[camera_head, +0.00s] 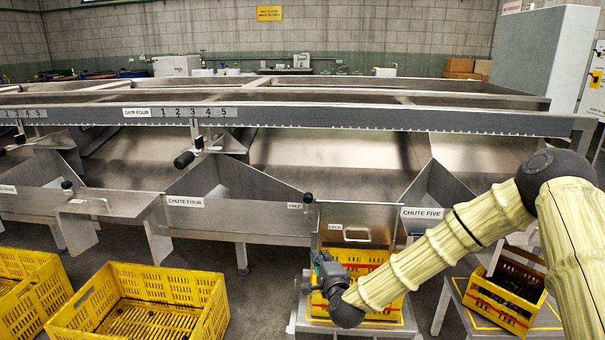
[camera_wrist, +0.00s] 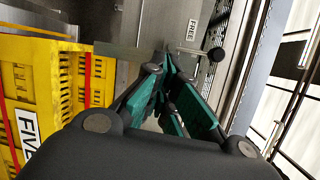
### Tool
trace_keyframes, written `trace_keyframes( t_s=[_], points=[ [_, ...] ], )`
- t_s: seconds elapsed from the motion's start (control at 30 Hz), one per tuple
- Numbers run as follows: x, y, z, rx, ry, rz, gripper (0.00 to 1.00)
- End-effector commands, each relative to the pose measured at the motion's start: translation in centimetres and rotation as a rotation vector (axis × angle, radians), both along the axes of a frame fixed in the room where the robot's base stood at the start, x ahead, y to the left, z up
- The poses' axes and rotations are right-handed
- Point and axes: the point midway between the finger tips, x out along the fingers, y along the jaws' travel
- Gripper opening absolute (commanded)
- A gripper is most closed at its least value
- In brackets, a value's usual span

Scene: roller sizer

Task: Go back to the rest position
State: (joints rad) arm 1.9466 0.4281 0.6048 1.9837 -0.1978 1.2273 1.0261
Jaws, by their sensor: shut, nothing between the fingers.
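My gripper (camera_head: 322,268) is low in the head view, at the front left of the yellow crate (camera_head: 362,262) that stands below a gate plate. In the wrist view my gripper (camera_wrist: 170,72) has its green fingers closed together, with nothing held. The crate's side (camera_wrist: 72,95) with a "FIVE" label fills the left of the wrist view, beside the fingers. I cannot tell whether they touch. My arm reaches in from the right of the head view and partly covers the crate.
The gate plate (camera_head: 357,222) marked "LOCK" stands above the crate. The sizer's metal chutes (camera_head: 230,215) span the middle. Another yellow crate (camera_head: 505,290) with dark contents sits at right. Yellow crates (camera_head: 145,305) stand at left. A black-knobbed lever (camera_head: 307,199) marked "FREE" is near my gripper. Grey floor shows between.

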Motion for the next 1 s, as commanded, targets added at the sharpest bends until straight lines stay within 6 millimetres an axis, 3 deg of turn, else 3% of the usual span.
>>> trace_keyframes(
  t_s=[0.03,0.2,0.37,0.5,0.8,1.0],
  points=[
    [-1.8,0.6,-2.7,-0.061,0.047,0.033,0.0],
    [-7.6,1.2,-10.6,-0.269,0.188,0.144,0.0],
    [-14.0,0.8,-17.3,-0.46,0.315,0.267,0.0],
    [-20.3,-0.4,-22.4,-0.623,0.425,0.389,0.0],
    [-35.0,-5.4,-30.0,-0.948,0.654,0.698,0.0],
    [-43.9,-9.7,-32.1,-1.116,0.785,0.913,0.0]
  ],
)
